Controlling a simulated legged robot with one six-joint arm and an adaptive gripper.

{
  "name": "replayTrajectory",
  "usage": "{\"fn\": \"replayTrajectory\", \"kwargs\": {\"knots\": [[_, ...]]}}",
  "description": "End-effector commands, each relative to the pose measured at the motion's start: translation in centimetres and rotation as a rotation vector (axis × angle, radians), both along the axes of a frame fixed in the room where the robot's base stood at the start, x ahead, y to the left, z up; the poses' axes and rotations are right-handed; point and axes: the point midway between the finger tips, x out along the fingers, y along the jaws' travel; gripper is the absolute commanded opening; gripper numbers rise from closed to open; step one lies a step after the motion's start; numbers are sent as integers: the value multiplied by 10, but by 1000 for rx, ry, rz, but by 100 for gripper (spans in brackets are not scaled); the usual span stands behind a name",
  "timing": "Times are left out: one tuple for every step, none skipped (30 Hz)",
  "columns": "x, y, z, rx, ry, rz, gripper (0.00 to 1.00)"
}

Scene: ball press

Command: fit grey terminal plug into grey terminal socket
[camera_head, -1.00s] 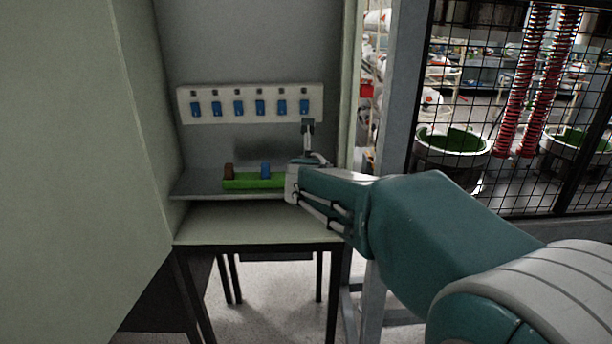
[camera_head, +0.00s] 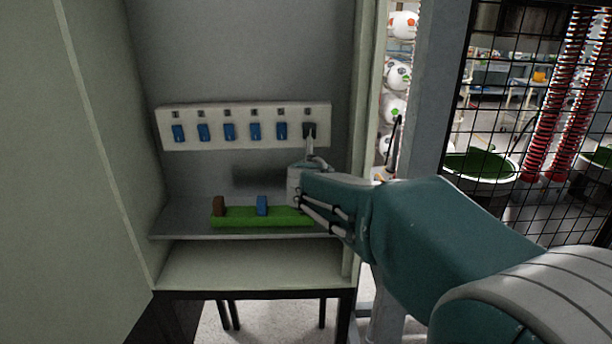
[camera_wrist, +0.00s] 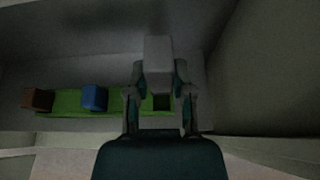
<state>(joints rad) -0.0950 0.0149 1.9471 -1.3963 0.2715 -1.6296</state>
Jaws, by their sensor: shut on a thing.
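The grey terminal plug (camera_head: 309,130) is a small dark grey block held upright at my fingertips, in front of the right end of the pale panel. It hides the rightmost blue piece there. I cannot tell whether it touches the panel or is inserted. My gripper (camera_head: 314,160) is shut on the plug's lower part. In the wrist view the plug (camera_wrist: 158,62) stands between the two fingers of my gripper (camera_wrist: 158,95). The pale socket panel (camera_head: 245,109) has a row of small dark squares above blue pieces. I cannot make out which socket is grey.
A green holder (camera_head: 240,219) lies on the shelf below, with a brown block (camera_head: 219,206) and a blue block (camera_head: 262,205) on it. The wrist view shows an empty dark slot at its right. Cabinet walls stand close on both sides. Wire mesh is at the right.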

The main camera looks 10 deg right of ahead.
Motion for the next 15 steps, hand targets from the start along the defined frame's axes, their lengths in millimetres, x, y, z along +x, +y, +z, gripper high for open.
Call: {"fn": "replayTrajectory", "kwargs": {"knots": [[0,0,0,0,0,0,0],[0,0,0,0,0,0,0],[0,0,0,0,0,0,0],[0,0,0,0,0,0,0],[0,0,0,0,0,0,0],[0,0,0,0,0,0,0],[0,0,0,0,0,0,0],[0,0,0,0,0,0,0],[0,0,0,0,0,0,0],[0,0,0,0,-1,0,0],[0,0,0,-1,-1,0,0],[0,0,-2,-3,1,1,0],[0,0,-3,-2,0,0,0],[0,0,-5,-2,0,0,0],[0,-1,-8,-2,2,-1,0]]}}
